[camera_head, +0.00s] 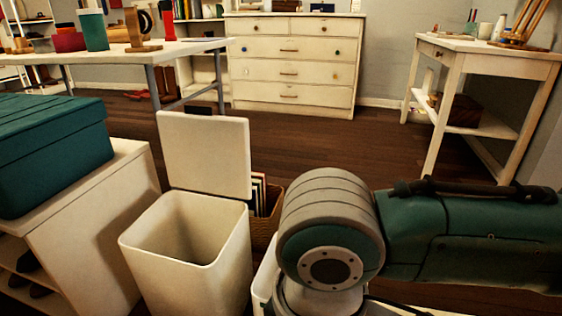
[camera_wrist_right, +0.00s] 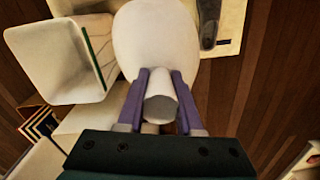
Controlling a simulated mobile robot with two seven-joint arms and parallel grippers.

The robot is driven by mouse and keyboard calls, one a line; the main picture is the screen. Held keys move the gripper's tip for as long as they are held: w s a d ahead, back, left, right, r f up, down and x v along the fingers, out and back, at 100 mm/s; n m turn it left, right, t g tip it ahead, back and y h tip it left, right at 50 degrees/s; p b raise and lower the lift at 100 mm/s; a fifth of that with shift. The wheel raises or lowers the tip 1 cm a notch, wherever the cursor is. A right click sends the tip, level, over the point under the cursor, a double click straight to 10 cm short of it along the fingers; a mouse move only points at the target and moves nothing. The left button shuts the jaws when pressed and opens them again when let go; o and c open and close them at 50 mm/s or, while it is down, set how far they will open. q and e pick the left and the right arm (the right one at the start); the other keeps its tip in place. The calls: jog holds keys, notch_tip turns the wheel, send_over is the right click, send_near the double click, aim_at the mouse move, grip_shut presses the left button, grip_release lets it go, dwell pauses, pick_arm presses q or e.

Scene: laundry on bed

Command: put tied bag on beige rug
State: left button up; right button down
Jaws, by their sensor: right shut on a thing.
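In the right wrist view, my right gripper (camera_wrist_right: 160,75) has its two purple fingers shut on the narrow neck of a white, rounded bag (camera_wrist_right: 155,35). The bag's body extends beyond the fingertips, and its top is cut off by the picture edge. A pale beige flat patch (camera_wrist_right: 232,12), perhaps the beige rug, lies on the floor beside the bag, with a dark long object on it. The bag partly hides this patch. In the head view my right arm is in front, and its gripper and the bag are out of sight. My left gripper is in neither view.
An open white bin (camera_head: 190,245) with its lid up stands left of my right arm, beside a wicker basket (camera_head: 265,230) of books. A white shelf unit (camera_head: 95,225) bears a teal box (camera_head: 50,150). The wooden floor (camera_head: 330,135) behind is clear.

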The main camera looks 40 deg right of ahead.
jog(key=f+b, duration=0.4)
jog(key=f, duration=0.2)
jog(key=f+b, duration=0.4)
jog(key=f, duration=0.2)
jog(key=s+f+b, duration=0.1)
jog(key=f+b, duration=0.3)
jog(key=f, duration=0.3)
jog(key=shift+s+d+b, duration=0.1)
jog(key=shift+b, duration=0.3)
notch_tip(320, 180, down, 5)
jog(key=b, duration=0.4)
jog(key=shift+f, duration=0.1)
jog(key=c, duration=0.6)
grip_release()
jog(key=shift+o, duration=0.2)
